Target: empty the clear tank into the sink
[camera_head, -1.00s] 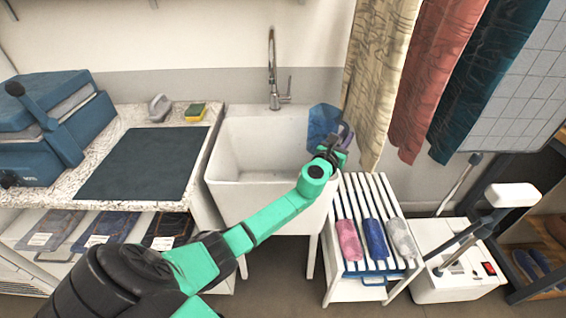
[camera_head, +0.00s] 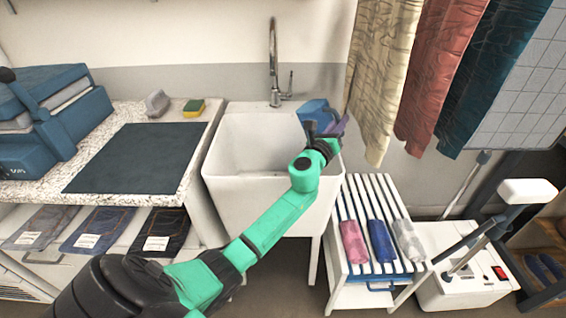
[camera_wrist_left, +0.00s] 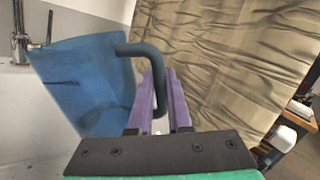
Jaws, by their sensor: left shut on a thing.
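The tank (camera_head: 316,112) looks blue and see-through and hangs tilted over the right side of the white sink (camera_head: 240,195). It also shows large in the left wrist view (camera_wrist_left: 85,75), with a dark bar handle (camera_wrist_left: 150,52). My left gripper (camera_head: 336,130) is at the tank's right; its purple fingers (camera_wrist_left: 158,105) are shut on the handle. I cannot tell how much liquid is in the tank, and no stream shows. My arm hides part of the sink's right rim. My right gripper is not in view.
A chrome faucet (camera_head: 273,60) stands behind the sink. Cream, red and teal cloths (camera_head: 380,80) hang close to the tank's right. A white slatted stand (camera_head: 352,187) with rolled cloths is right of the sink. A counter with a dark mat (camera_head: 135,160) is at left.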

